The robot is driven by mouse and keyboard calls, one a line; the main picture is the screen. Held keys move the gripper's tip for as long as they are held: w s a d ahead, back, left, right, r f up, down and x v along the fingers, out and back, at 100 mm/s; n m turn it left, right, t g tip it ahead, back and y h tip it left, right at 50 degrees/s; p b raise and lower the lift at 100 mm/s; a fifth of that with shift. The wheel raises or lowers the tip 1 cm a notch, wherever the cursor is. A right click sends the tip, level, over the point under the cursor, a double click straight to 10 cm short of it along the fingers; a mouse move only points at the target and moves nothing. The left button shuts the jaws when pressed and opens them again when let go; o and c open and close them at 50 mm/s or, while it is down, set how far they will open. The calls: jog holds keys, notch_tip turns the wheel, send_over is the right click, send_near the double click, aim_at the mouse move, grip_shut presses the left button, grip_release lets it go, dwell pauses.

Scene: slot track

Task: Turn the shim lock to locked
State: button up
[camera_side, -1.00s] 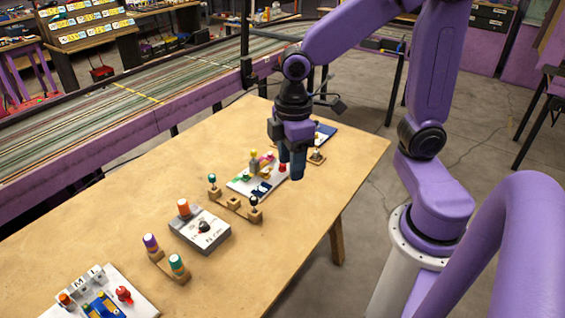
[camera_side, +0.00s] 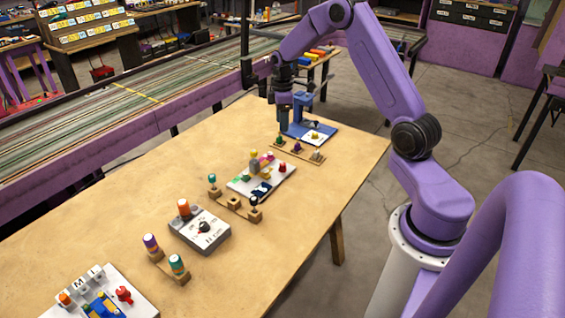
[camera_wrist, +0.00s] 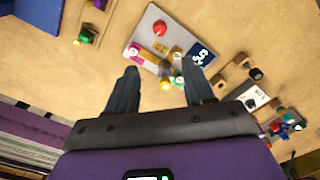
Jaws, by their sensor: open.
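No part carries a readable shim lock label, so I cannot tell for certain which it is. A white board (camera_side: 246,187) mid-table carries a red knob (camera_side: 283,168), a dark blue piece (camera_side: 261,188) and yellow, pink and green pieces. In the wrist view the white board (camera_wrist: 144,30), its red knob (camera_wrist: 159,27) and blue piece (camera_wrist: 200,53) lie beyond the fingers. My gripper (camera_side: 284,124) is above the far part of the table, behind the white board. Its fingers (camera_wrist: 164,72) are apart with nothing held between them.
A blue stand (camera_side: 325,133) is at the far end. A wooden strip with small knobs (camera_side: 297,149) lies before it. Nearer are another wooden strip (camera_side: 234,203), a grey dial box (camera_side: 202,236) and a board with a red knob (camera_side: 124,294). The table's left side (camera_side: 110,200) is bare.

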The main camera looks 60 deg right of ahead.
aim_at(283, 164)
notch_tip(283, 164, down, 17)
jog(key=shift+f, duration=0.2)
dwell(0.5)
grip_shut()
